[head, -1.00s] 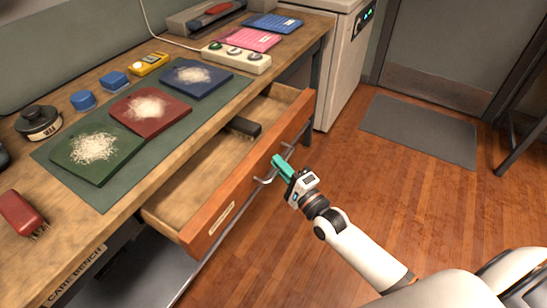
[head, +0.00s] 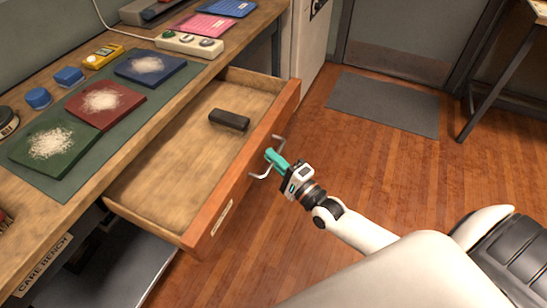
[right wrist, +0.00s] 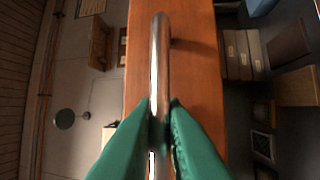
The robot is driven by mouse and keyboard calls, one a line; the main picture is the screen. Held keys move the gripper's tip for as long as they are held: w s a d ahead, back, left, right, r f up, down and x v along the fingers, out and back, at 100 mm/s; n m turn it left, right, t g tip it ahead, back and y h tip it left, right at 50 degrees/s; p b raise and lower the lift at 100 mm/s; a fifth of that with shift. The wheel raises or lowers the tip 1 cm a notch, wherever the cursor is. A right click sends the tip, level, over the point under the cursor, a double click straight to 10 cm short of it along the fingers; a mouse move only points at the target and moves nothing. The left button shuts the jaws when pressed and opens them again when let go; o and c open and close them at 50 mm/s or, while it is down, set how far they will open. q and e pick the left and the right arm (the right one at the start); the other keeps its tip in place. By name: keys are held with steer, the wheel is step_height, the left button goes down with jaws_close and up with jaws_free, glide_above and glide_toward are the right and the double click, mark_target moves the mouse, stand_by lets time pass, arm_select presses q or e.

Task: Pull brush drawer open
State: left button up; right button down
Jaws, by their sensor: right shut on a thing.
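The brush drawer (head: 203,236) is pulled well out from under the bench, showing its wooden floor. A dark brush (head: 229,119) lies inside toward the far end. My right gripper (head: 272,158) is shut on the metal bar handle (head: 261,175) on the drawer's orange-brown front. In the right wrist view the green fingers (right wrist: 160,122) close around the handle bar (right wrist: 160,60), with the drawer front (right wrist: 200,85) just behind it. My left gripper is not in view.
The wooden bench (head: 103,190) above bears a green mat (head: 75,178) with green, red and blue trays of white bits. A power strip (head: 189,44) and blue blocks stand behind. The floor right of the drawer is clear, with a grey mat (head: 385,103) by the door.

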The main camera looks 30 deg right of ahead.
steer(key=c, duration=1.5)
jaws_free()
steer(key=v, duration=1.2)
